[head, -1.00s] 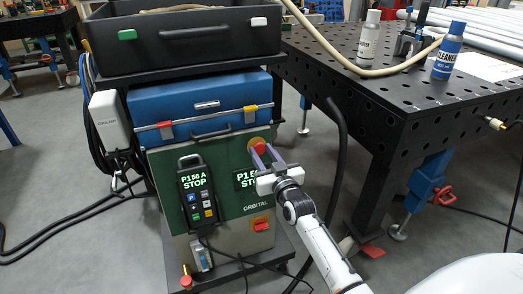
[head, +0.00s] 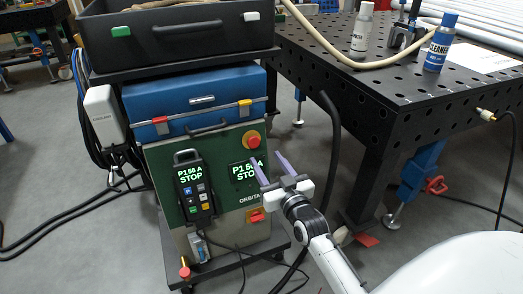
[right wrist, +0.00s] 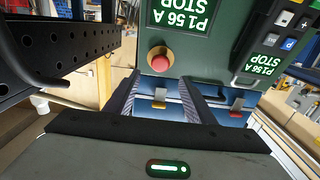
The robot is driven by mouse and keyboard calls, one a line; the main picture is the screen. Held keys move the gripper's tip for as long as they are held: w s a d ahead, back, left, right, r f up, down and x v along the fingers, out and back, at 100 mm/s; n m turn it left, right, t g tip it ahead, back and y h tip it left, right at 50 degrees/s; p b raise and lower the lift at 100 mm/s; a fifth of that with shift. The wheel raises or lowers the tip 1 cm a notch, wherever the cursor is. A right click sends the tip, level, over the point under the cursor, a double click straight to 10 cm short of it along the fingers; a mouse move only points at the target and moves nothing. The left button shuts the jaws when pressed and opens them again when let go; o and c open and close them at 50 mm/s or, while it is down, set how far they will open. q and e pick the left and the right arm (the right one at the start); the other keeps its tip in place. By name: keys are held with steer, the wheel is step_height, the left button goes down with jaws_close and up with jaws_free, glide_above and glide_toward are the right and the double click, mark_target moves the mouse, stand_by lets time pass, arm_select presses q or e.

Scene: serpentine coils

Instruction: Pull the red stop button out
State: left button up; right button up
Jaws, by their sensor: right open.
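The red stop button (head: 252,139), a round red knob on a yellow base, is at the upper right of the green front panel (head: 222,150). My right gripper (head: 269,163) is open and empty, below and to the right of the button and clear of it. In the right wrist view the red button (right wrist: 160,60) shows just beyond and between the open fingers (right wrist: 159,86), with a gap. Whether the button is in or out is hard to tell. My left gripper is not in view.
The panel display (head: 246,171) and the hanging pendant (head: 193,185) both read P156 A STOP. A red switch (head: 256,215) is lower on the panel. A blue toolbox (head: 190,100) sits above. The black perforated table (head: 400,90) stands to the right.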

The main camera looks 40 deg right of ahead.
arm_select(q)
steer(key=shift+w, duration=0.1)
arm_select(e)
steer(key=v, duration=0.2)
steer(key=shift+s, duration=0.3)
arm_select(q)
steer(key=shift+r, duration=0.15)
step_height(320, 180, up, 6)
steer(key=p, duration=0.8)
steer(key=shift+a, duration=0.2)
arm_select(e)
steer(key=s+a+f+n+g+y, duration=0.2)
steer(key=s+a+f+g+y, duration=0.1)
steer(key=s+a, duration=0.8)
steer(key=s+a+f+n+g+y, duration=0.3)
steer(key=s+a+f, duration=0.4)
steer(key=s+a, duration=0.4)
steer(key=s+g+y, duration=0.1)
steer(key=s+g, duration=0.1)
steer(key=shift+f+g, duration=0.4)
